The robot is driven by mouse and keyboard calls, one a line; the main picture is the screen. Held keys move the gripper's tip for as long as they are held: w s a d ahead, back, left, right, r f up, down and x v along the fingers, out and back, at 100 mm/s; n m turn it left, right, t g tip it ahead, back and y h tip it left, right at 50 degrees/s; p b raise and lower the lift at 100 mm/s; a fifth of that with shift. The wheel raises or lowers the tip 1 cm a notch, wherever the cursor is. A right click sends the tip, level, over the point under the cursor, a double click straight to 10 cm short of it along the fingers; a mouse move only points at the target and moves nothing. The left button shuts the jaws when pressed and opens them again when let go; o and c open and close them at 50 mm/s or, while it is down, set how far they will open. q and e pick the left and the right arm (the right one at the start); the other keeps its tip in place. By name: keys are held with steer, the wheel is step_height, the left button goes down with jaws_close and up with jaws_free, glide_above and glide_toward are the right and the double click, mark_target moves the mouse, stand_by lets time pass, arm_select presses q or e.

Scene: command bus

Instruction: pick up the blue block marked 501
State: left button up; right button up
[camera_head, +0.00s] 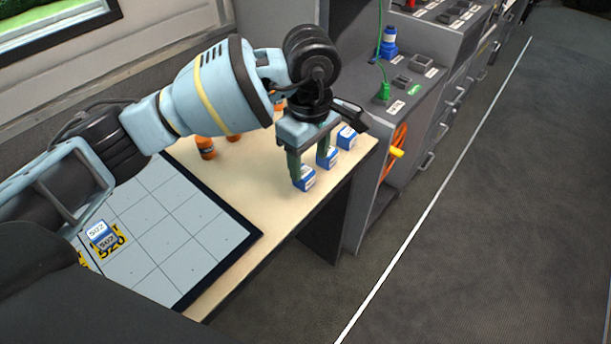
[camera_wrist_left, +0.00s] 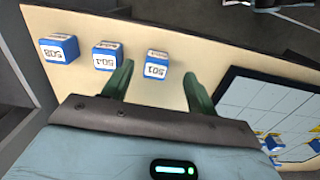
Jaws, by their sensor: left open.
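The blue block marked 501 (camera_head: 304,180) has a white top and stands on the wooden table, nearest the grid mat in a row of three. In the left wrist view the 501 block (camera_wrist_left: 156,65) shows between the tips of my left gripper (camera_wrist_left: 158,76). In the head view my left gripper (camera_head: 309,166) points down, open, just over the block, with one finger partly in front of it. I cannot tell whether either finger touches it. My right gripper is not in view.
Two similar blue blocks, the middle one (camera_head: 327,158) and the far one (camera_head: 347,138), stand close by in the row. A light grid mat (camera_head: 190,225) bears a block marked 502 (camera_head: 102,236). Orange objects (camera_head: 205,148) stand behind. Grey consoles (camera_head: 415,75) adjoin the table's far end.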

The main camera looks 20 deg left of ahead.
mark_target(307, 174)
arm_select(q)
steer(key=shift+w+a+f, duration=0.15)
steer(key=shift+f, duration=1.3)
steer(key=shift+w+a+f, duration=0.1)
steer(key=shift+a+f, duration=0.05)
steer(key=shift+f, duration=1.3)
steer(key=shift+c, duration=0.5)
steer(key=c, duration=1)
